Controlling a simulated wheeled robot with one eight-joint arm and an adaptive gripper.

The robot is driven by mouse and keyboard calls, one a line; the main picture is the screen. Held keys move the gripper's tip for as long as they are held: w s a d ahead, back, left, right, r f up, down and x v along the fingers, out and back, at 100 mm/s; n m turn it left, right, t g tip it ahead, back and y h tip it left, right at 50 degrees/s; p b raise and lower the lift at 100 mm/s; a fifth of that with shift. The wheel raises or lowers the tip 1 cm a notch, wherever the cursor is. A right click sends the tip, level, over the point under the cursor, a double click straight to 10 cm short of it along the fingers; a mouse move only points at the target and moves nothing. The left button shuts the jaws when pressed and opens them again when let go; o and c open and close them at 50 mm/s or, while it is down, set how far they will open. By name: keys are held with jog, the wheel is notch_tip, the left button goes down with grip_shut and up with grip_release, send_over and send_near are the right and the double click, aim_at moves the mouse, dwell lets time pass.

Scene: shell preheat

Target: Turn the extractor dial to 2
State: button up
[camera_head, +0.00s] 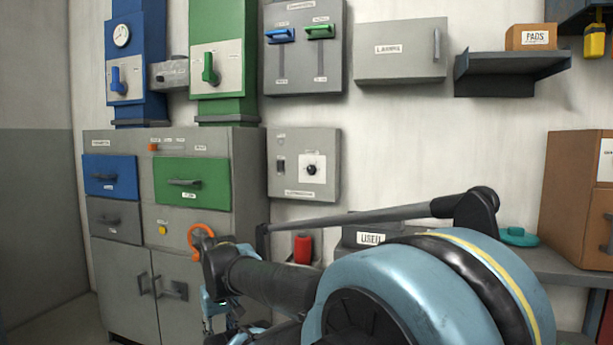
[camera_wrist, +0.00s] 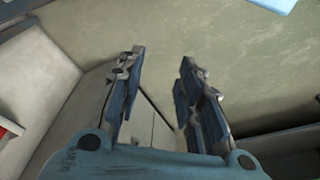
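A grey wall box (camera_head: 288,189) hangs in the middle of the head view, right of the grey cabinet. It has a round black dial (camera_head: 311,169) on a white plate and a small dark switch (camera_head: 281,167) to the left. I take this knob as the extractor dial; the label is too small to read surely, and so is the dial's setting. My gripper (camera_head: 217,312) hangs low in front of the grey cabinet, below and left of the dial, apart from it. In the wrist view my gripper (camera_wrist: 162,62) has its two fingers spread with nothing between them. The dial is not seen there.
The grey cabinet (camera_head: 110,262) has blue (camera_head: 110,176) and green (camera_head: 192,181) drawers. A red object (camera_head: 303,249) and a box labelled USED (camera_head: 370,238) stand below the dial box. My arm crosses the lower foreground. The wall around the dial is clear.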

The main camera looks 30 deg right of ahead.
jog(key=shift+o, duration=2.2)
jog(key=shift+s+r, duration=0.15)
jog(key=shift+r, duration=0.15)
jog(key=w+d+r+m+t, duration=0.1)
jog(key=w+d+r+t, duration=0.2)
jog(key=w, duration=0.6)
jog(key=w+r+t, duration=0.3)
jog(key=w+r, duration=0.2)
jog(key=w, duration=0.4)
jog(key=w+d+r+m+t+h, duration=0.1)
jog(key=w+d+r+t, duration=0.25)
jog(key=w, duration=0.25)
jog(key=w+d+r+m+t+h, duration=0.1)
jog(key=w+d+r+t, duration=0.1)
jog(key=w+d+r, duration=0.3)
jog(key=m+h, duration=0.9)
jog(key=h, duration=0.6)
send_near(310, 170)
jog(key=shift+t, duration=0.45)
jog(key=x, duration=0.8)
jog(key=shift+s+d+f, duration=0.15)
jog(key=shift+c, duration=0.4)
